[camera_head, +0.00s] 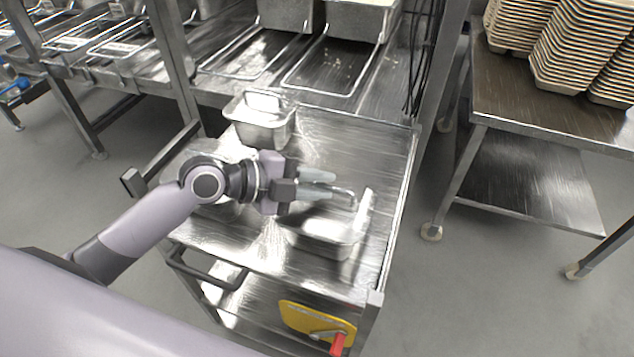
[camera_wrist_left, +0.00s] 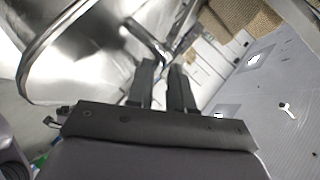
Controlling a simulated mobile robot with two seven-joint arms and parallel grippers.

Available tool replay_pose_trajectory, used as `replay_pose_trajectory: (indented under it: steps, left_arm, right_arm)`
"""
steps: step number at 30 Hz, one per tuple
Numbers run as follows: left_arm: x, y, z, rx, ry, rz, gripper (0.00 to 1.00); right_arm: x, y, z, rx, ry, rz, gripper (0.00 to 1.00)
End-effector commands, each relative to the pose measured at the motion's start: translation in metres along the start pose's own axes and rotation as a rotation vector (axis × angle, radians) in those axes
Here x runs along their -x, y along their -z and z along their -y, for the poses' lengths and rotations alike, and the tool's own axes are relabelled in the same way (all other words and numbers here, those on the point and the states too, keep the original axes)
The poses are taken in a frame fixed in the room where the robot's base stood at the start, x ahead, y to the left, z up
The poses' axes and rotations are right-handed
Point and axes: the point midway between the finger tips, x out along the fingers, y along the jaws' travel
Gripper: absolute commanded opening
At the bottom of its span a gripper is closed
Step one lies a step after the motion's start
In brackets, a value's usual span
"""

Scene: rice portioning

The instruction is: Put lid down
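My left gripper (camera_head: 332,184) reaches in from the left above the metal cart. Its two fingers are close together at a thin metal handle, which also shows at the fingertips (camera_wrist_left: 163,70) in the left wrist view. The handle seems to belong to a shiny metal lid (camera_head: 364,208), held tilted, with its bright edge to the right of the fingers. A rectangular metal pan (camera_head: 325,240) sits on the cart just below; the gripper and lid hide part of it. I cannot tell whether lid and pan touch. My right gripper is not in view.
A second metal container (camera_head: 262,128) with a handled top stands at the cart's back left. A yellow item with a red part (camera_head: 315,318) is on the lower shelf. Stacked trays (camera_head: 580,45) stand on a side table at right. The cart top's back right is clear.

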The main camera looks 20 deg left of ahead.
Motion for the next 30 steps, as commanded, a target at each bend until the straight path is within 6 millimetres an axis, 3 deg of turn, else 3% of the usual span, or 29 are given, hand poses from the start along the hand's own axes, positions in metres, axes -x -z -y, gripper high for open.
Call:
replay_pose_trajectory:
  steps: [11, 18, 30]
  left_arm:
    - [0.001, 0.001, 0.002, 0.001, 0.001, 0.0, 0.39]
    - [0.008, 0.005, 0.012, 0.002, -0.001, 0.002, 0.39]
    - [0.074, 0.002, 0.006, -0.002, -0.003, 0.004, 0.39]
  right_arm:
    - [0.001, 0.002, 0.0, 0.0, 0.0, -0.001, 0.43]
    - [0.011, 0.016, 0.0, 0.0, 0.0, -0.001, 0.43]
    - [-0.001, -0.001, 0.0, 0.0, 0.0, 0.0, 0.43]
